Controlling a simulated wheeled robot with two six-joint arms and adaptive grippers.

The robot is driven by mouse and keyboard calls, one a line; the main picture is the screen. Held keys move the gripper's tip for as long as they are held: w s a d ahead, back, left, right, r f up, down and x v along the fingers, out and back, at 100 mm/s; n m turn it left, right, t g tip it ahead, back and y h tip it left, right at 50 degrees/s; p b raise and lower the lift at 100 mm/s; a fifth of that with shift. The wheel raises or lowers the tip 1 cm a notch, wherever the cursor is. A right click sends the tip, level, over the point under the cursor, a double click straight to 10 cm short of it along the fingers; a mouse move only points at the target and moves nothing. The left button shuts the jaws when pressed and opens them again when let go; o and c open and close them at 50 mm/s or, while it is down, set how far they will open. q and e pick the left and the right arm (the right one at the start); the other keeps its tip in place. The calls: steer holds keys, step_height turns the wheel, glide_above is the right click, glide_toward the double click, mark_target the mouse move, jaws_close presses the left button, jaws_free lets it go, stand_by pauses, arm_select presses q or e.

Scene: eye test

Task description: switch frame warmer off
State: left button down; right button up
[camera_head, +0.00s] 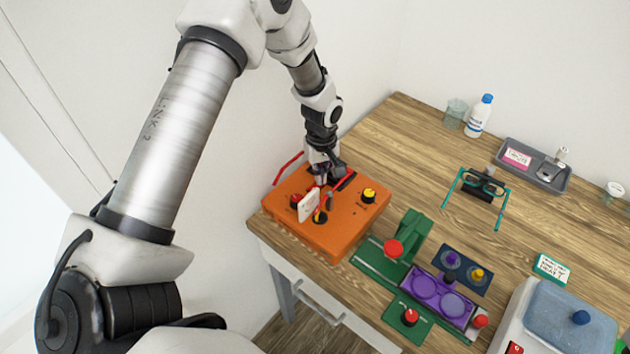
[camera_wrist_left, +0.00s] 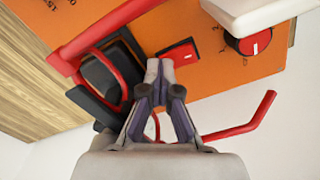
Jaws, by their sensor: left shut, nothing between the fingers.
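The orange box (camera_head: 345,226), which looks like the frame warmer, sits at the table's left corner. My left gripper (camera_head: 322,178) is over its back part, pointing down, fingers together and empty. In the left wrist view the closed fingertips (camera_wrist_left: 160,70) are close beside a small red rocker switch (camera_wrist_left: 180,52) on the orange face; I cannot tell whether they touch. A red knob (camera_wrist_left: 247,42) with a white mark lies to the right there. A yellow knob (camera_head: 369,195) sits on the box's right side. My right gripper is not in view.
Red rods (camera_wrist_left: 245,130) and a black part (camera_wrist_left: 103,75) are close around the fingers. A white plate (camera_head: 309,205) stands on the box. A green stand (camera_head: 405,240) and a purple tray (camera_head: 462,317) are to the right. Eyeglasses (camera_head: 482,185) lie further back.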

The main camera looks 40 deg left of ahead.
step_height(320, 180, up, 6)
steer(key=p, duration=0.6)
stand_by(0.4)
